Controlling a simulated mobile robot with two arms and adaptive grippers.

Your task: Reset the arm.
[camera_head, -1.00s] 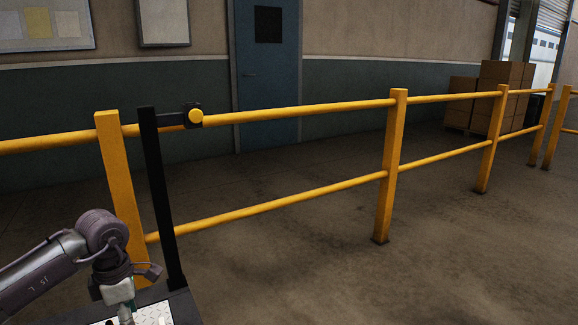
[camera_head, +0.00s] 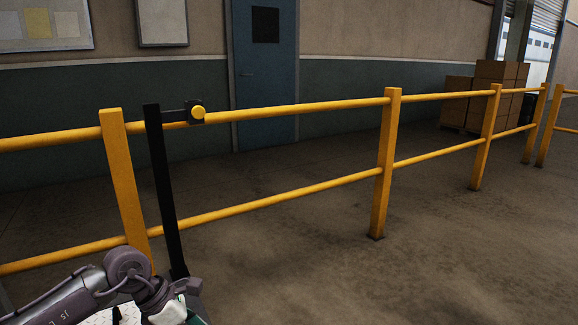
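A black upright post (camera_head: 161,190) stands beside a yellow rail post at the left. A short black bracket at its top carries a round yellow button (camera_head: 198,112) on a dark housing. A pale speckled plate (camera_head: 121,315) shows low at the bottom edge, partly behind my arm. My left arm (camera_head: 125,268) comes in from the lower left. The end of it, at my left gripper (camera_head: 187,312), is cut off by the bottom edge in front of the black post's foot, so its fingers do not show. My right gripper is out of view.
A yellow guardrail (camera_head: 290,108) with square posts (camera_head: 385,165) runs across the view. Behind it are a blue door (camera_head: 265,75) and stacked cartons (camera_head: 497,85). The concrete floor right of the post is clear.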

